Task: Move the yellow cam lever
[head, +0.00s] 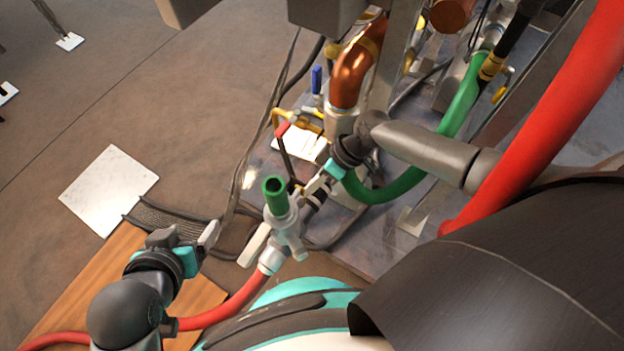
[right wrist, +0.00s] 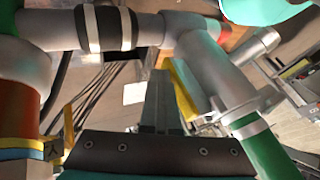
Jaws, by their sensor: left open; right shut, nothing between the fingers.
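In the right wrist view a long yellow lever (right wrist: 186,92) lies just right of my shut right fingers (right wrist: 158,100), beside a grey pipe fitting (right wrist: 212,72). I cannot tell whether the fingers touch it. In the head view the grey fitting (head: 287,232) has a green stub on top and pale side arms; the yellow lever is not clearly visible on it. My right gripper (head: 317,187) is shut and empty, just behind and right of that fitting. My left gripper (head: 187,238) is open and empty, left of the fitting, over a wooden board.
A red hose (head: 235,302) runs into the fitting's lower end. A green hose (head: 395,188) and a copper pipe (head: 355,72) stand behind my right gripper. A thick red pipe (head: 545,115) crosses the right side. A white tile (head: 108,190) lies on the open floor at left.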

